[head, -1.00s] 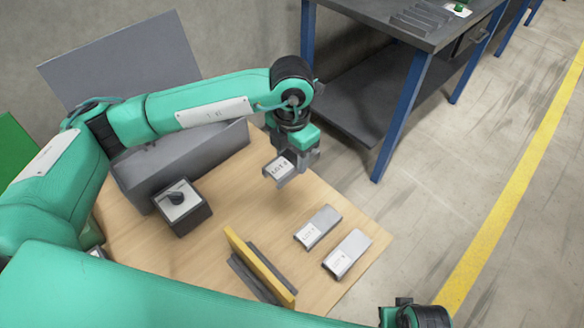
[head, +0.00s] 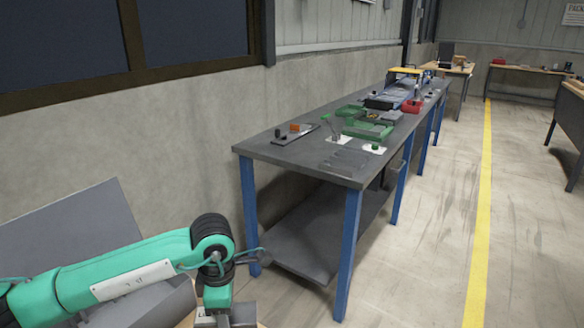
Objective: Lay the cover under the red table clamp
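My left gripper (head: 226,318) is at the bottom edge of the head view, partly cut off. A grey block with a white label (head: 206,320) is in its fingers, and only its top part shows. I cannot tell if this block is the cover. A small red thing (head: 413,105) stands on the long dark bench, towards its right side. It may be the red table clamp, but it is too small to tell. My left gripper is well short of it, low in front of the bench. My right gripper is out of view.
A lower shelf (head: 310,245) sits beneath. Open floor with a yellow line (head: 480,200) lies to the right.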

